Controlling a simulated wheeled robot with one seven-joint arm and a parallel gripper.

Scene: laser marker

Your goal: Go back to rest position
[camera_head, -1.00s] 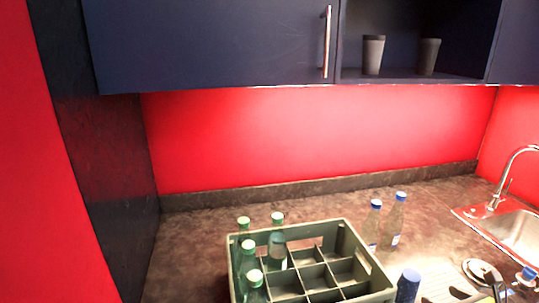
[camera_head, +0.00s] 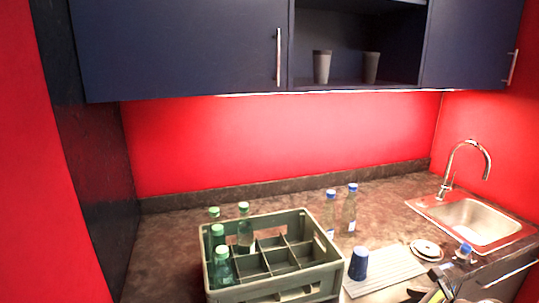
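A green-grey crate (camera_head: 330,280) with divided compartments stands on the counter at the bottom centre. Several green-capped bottles (camera_head: 221,268) stand in the compartments on its left side. Two clear bottles with blue caps (camera_head: 349,212) stand on the counter behind the crate's right side. A dark shape with yellow and white parts (camera_head: 440,288) shows at the bottom edge on the right, cut off by the frame. It may be part of my arm or gripper, but no fingertips can be made out.
A blue cup (camera_head: 358,264) stands by a ribbed drainboard (camera_head: 385,272). Stacked plates (camera_head: 427,250), a blue-capped bottle (camera_head: 463,252) and a sink (camera_head: 470,219) with a tap (camera_head: 458,165) lie right. Wall cabinets (camera_head: 180,50) hang above; two grey cups (camera_head: 321,66) stand on the open shelf.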

